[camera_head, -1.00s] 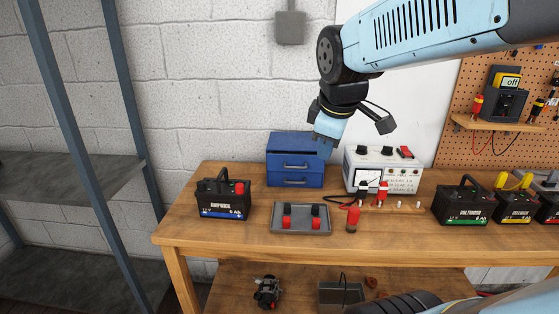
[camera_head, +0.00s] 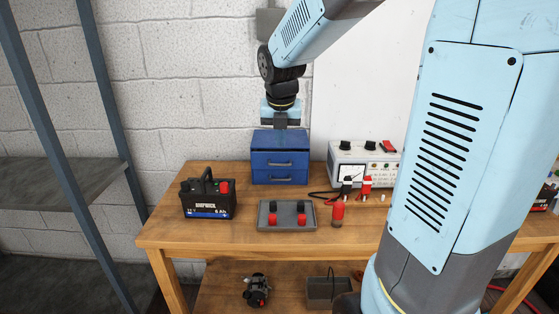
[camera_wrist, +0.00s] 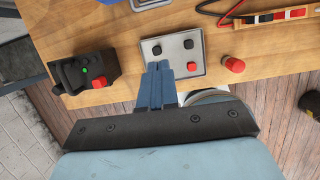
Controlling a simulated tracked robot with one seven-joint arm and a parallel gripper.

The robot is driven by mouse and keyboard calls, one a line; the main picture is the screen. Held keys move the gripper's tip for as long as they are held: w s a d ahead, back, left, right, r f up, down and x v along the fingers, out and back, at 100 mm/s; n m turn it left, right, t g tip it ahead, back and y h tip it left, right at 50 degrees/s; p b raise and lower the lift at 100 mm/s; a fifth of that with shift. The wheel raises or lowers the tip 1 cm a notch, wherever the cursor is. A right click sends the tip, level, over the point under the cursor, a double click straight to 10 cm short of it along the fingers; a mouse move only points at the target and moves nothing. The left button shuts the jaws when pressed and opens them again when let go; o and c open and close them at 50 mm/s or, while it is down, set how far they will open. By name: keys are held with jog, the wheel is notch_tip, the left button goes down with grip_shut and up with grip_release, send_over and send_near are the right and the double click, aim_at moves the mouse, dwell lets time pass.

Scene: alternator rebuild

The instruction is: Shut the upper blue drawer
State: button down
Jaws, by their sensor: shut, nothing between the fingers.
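The blue drawer unit (camera_head: 257,142) stands at the back of the wooden bench. Its upper drawer (camera_head: 266,159) is above the lower drawer (camera_head: 266,176), each with a grey handle. A dark strip along the top of the upper drawer suggests it sticks out a little; how far I cannot tell. My gripper (camera_head: 281,122) points down and appears just above the unit's top in the head view; its depth is unclear. In the wrist view my gripper's fingers (camera_wrist: 159,66) are together and empty, overlapping the tray.
A black battery (camera_head: 207,200) stands left of the unit. A grey tray (camera_head: 287,221) with red and black caps lies in front. A red cylinder (camera_head: 338,214) and a white meter box (camera_head: 345,150) are to the right. My arm covers the bench's right side.

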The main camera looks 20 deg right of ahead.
jog(key=w+d+f, duration=0.2)
jog(key=w+f, duration=0.5)
jog(key=f, duration=0.3)
jog(key=shift+f+n, duration=0.3)
jog(key=shift+f, duration=0.05)
jog(key=shift+a, duration=0.1)
